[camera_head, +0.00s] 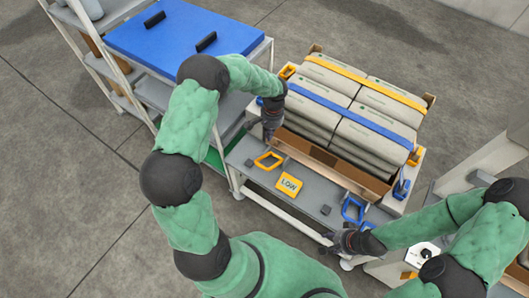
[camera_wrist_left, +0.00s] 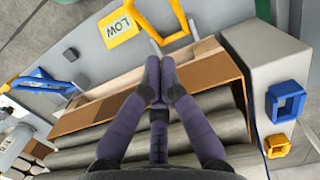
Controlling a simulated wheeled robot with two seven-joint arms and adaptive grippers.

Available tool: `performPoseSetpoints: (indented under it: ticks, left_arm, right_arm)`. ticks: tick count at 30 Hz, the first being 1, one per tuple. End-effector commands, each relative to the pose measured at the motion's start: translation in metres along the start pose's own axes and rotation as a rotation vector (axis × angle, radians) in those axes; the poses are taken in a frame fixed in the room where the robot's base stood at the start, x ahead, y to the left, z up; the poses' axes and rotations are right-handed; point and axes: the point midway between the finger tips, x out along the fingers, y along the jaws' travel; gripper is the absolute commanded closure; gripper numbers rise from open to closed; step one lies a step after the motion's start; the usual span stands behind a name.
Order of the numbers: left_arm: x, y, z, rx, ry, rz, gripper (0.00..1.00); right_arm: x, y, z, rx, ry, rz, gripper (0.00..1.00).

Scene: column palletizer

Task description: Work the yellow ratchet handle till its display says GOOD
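The yellow ratchet handle (camera_head: 268,161) is an open frame on the grey front ledge of the pallet cart. In the left wrist view the yellow handle (camera_wrist_left: 183,22) is at the top. Its yellow display (camera_head: 289,184) reads LOW; the display also shows in the left wrist view (camera_wrist_left: 121,26). My left gripper (camera_head: 269,138) is just behind the handle, at the load's left front corner. In the left wrist view the left gripper (camera_wrist_left: 160,66) has its fingertips together with nothing between them, apart from the handle. My right gripper (camera_head: 329,246) is near the cart's front right; its fingers are too small to read.
Stacked grey sacks (camera_head: 372,132) under a yellow strap (camera_head: 370,80) and a blue strap (camera_head: 350,112) fill the pallet behind a brown edge board (camera_head: 330,163). A blue handle (camera_head: 353,210) sits right on the ledge. A blue-topped cart (camera_head: 180,35) stands at the back left.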

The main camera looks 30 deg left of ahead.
Motion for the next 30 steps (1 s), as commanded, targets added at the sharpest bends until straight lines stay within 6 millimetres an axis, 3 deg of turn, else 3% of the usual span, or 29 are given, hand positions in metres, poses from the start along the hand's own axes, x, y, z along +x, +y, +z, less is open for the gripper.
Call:
performPoseSetpoints:
  ticks: [5, 19, 30]
  left_arm:
    - [0.019, 0.000, 0.001, 0.001, -0.003, 0.001, 1.00]
    - [0.105, 0.001, 0.001, 0.001, -0.003, 0.001, 1.00]
    - [0.127, 0.000, 0.028, -0.001, 0.000, 0.001, 1.00]
  right_arm:
    - [0.006, 0.002, 0.000, 0.000, 0.000, 0.000, 0.60]
    - [0.029, 0.010, -0.001, 0.000, 0.000, 0.000, 0.60]
    - [0.037, 0.013, -0.002, 0.000, 0.000, 0.000, 0.60]
